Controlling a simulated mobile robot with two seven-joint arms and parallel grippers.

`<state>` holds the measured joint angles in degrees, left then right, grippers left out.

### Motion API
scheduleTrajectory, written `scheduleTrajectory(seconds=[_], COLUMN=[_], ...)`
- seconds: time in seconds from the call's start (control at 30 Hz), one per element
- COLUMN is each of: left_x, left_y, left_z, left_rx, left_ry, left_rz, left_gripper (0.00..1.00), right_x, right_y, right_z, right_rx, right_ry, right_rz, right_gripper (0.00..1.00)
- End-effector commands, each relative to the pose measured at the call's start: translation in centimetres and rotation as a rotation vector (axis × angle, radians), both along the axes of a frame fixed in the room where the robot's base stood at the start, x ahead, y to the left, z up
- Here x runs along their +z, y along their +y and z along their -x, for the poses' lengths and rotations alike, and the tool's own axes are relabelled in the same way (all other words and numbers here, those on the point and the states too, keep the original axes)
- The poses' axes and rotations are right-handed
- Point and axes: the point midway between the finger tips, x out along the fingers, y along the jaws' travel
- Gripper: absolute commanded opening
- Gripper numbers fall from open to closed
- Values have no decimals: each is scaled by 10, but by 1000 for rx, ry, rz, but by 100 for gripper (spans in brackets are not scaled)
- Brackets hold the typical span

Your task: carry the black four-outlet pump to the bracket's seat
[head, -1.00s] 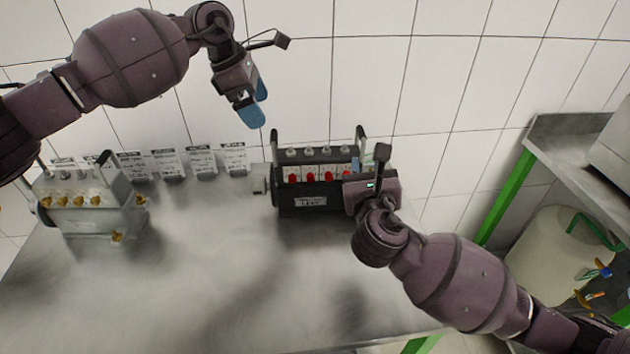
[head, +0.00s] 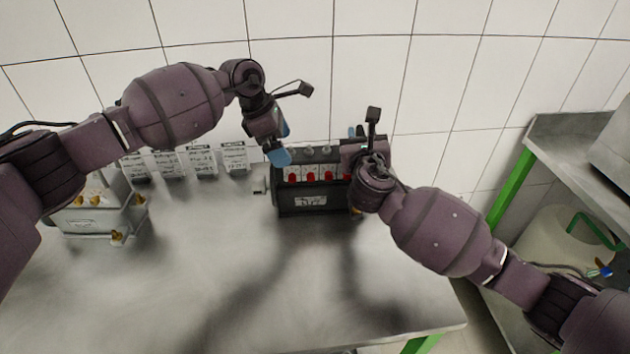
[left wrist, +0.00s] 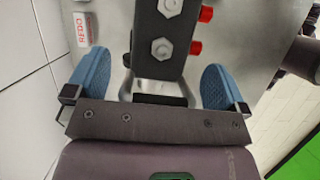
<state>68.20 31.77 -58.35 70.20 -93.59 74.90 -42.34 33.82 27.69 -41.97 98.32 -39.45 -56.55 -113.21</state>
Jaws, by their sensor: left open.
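The black four-outlet pump (head: 312,198) stands on the steel table near the wall, with red parts along its front. My left gripper (head: 280,157) is at the pump's left end. In the left wrist view its blue fingers (left wrist: 157,80) are open, on either side of a dark bolted bar of the pump (left wrist: 160,30), with gaps on both sides. My right gripper (head: 360,150) is at the pump's right end; its fingers are mostly hidden, so its grip cannot be told. I cannot make out the bracket's seat.
A grey pump with brass fittings (head: 88,220) stands at the table's left, partly behind my left arm. The table's front (head: 250,290) is clear. A green-legged bench (head: 512,185) and a white bin (head: 548,245) are at the right.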

Motion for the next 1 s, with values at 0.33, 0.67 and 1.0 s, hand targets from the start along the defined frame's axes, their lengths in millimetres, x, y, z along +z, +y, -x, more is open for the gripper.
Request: scheduleTrajectory(seconds=[0.33, 0.67, 1.0], left_x=[-2, -2, -2], left_y=[-1, -1, -1], left_z=[0, 0, 0], left_rx=[0, 0, 1], left_ry=[0, -1, -1], left_rz=[0, 1, 1], left_gripper=[100, 51, 1], right_x=[0, 0, 0], right_y=[0, 0, 0], right_z=[-3, -2, -2], right_rx=[0, 0, -1], right_ry=[0, 0, 1], right_rz=[0, 0, 0], right_gripper=[32, 0, 0])
